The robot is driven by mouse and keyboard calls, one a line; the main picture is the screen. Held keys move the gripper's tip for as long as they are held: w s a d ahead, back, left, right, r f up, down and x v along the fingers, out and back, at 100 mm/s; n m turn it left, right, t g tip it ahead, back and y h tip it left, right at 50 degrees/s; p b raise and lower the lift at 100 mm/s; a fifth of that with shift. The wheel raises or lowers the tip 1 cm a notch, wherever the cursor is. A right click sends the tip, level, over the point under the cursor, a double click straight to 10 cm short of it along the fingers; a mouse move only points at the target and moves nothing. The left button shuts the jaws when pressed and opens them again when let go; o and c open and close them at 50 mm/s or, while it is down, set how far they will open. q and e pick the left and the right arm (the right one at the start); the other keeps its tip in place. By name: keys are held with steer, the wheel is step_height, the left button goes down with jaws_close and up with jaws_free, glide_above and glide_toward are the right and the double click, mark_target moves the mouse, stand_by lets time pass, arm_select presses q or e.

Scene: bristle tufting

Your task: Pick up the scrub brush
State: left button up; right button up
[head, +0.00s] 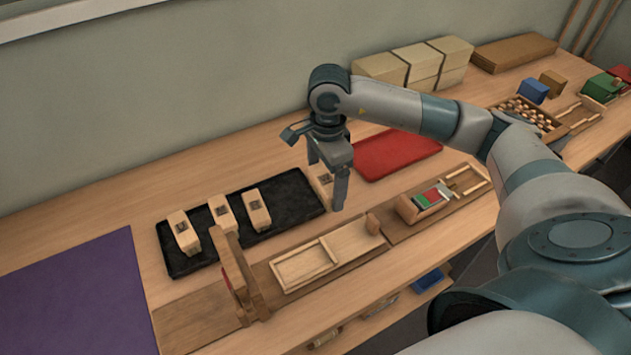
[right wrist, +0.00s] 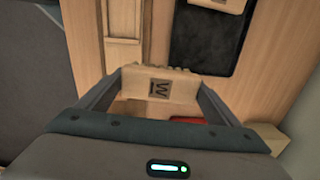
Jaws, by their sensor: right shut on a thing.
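My right gripper (head: 328,186) is shut on a pale wooden scrub brush (head: 323,183), near the right end of the black mat (head: 288,228). In the right wrist view the brush (right wrist: 178,88) sits between the two fingers, with a dark W-like mark on its face and a bumpy bristle edge on the far side. Three similar blocks stand in a row on the mat: left (head: 184,236), middle (head: 221,212) and right (head: 257,209). The fingers partly hide the held brush in the head view. My left gripper is not in view.
A red mat (head: 398,153) lies behind and right of the gripper. In front are a shallow wooden tray (head: 304,265), an upright wooden stand (head: 236,277) and a holder with red and green pieces (head: 425,203). A purple mat (head: 75,290) lies at left; boxes (head: 417,62) stand at the back.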

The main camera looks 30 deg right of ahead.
steer(key=shift+s+d+r, duration=0.1)
steer(key=shift+s+r, duration=0.1)
steer(key=shift+s, duration=0.15)
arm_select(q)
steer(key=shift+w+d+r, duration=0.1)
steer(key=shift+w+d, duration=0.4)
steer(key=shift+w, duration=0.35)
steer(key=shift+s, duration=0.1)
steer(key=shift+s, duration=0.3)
arm_select(e)
steer(key=shift+a+r+n, duration=0.4)
steer(key=shift+r, duration=0.05)
arm_select(q)
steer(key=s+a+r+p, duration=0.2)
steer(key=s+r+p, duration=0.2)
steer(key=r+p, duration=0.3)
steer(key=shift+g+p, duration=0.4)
steer(key=shift+p, duration=0.05)
arm_select(e)
steer(key=s+a+r+n, duration=0.4)
steer(key=a+r+n, duration=0.6)
steer(key=n, duration=0.8)
steer(key=shift+a+r, duration=0.3)
steer(key=shift+r, duration=0.65)
